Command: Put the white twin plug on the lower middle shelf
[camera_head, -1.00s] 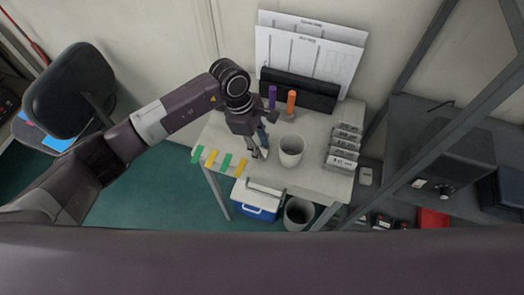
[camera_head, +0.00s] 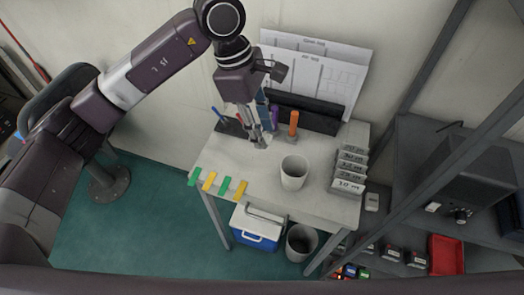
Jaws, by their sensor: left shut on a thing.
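My left gripper (camera_head: 259,142) is above the back middle of the pale table (camera_head: 235,165), fingers pointing down. It is shut on a small pale thing at its fingertips, mostly hidden by the fingers; I cannot tell for sure that it is the white twin plug. At the right stands a dark metal rack with shelves. Its upper shelf (camera_head: 410,165) carries a dark box, and a lower shelf level (camera_head: 400,275) shows in part below it. I cannot tell which part is the lower middle shelf. My right gripper is not in view.
On the table are a white cup (camera_head: 294,172), an orange marker (camera_head: 294,123), a purple marker (camera_head: 274,116) and a stack of labelled grey boxes (camera_head: 349,168). A blue cooler (camera_head: 256,232) and a grey bin (camera_head: 301,243) stand below. A red tray (camera_head: 446,254) is on the rack.

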